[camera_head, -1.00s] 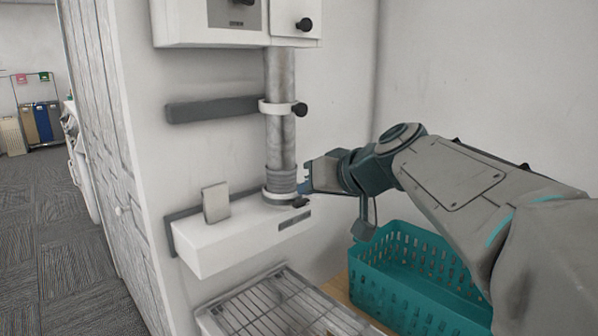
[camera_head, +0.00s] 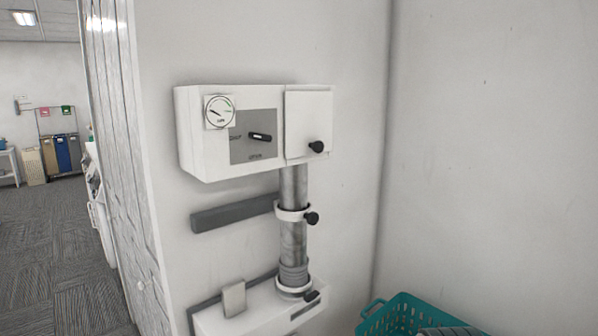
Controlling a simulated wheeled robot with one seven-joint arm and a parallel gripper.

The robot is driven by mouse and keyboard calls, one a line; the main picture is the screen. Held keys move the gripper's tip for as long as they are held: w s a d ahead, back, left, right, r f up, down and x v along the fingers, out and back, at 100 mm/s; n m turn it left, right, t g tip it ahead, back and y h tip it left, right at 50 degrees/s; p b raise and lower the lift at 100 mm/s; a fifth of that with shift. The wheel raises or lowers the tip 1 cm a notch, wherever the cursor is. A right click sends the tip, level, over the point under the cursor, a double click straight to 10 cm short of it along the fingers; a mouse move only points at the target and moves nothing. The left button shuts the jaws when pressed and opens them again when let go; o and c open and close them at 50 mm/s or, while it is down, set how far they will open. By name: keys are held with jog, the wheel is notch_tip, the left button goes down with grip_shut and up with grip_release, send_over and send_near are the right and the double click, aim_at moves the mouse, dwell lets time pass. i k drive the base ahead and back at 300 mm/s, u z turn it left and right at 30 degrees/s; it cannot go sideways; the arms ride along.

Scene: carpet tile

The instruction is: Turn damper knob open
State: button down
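The damper knob (camera_head: 260,137) is a black bar handle on a grey plate (camera_head: 242,153) on the front of a white wall box (camera_head: 200,150). The bar lies nearly level, tilted slightly down to the right. Small lettering stands left of the knob and below it; the lower word seems to read "OPEN". A round gauge (camera_head: 219,111) sits at the box's upper left, its needle pointing up-left.
A white panel with a black knob (camera_head: 316,147) adjoins the plate. Below it, a grey duct (camera_head: 293,235) runs through a clamp with a black knob (camera_head: 312,218) into a lower white housing (camera_head: 215,320). A teal basket (camera_head: 400,312) stands bottom right. The wall right of the box is clear.

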aim_at(255, 136)
jog(key=k, duration=1)
jog(key=u, duration=0.9)
jog(key=i, duration=1.3)
jog(key=z, duration=1.2)
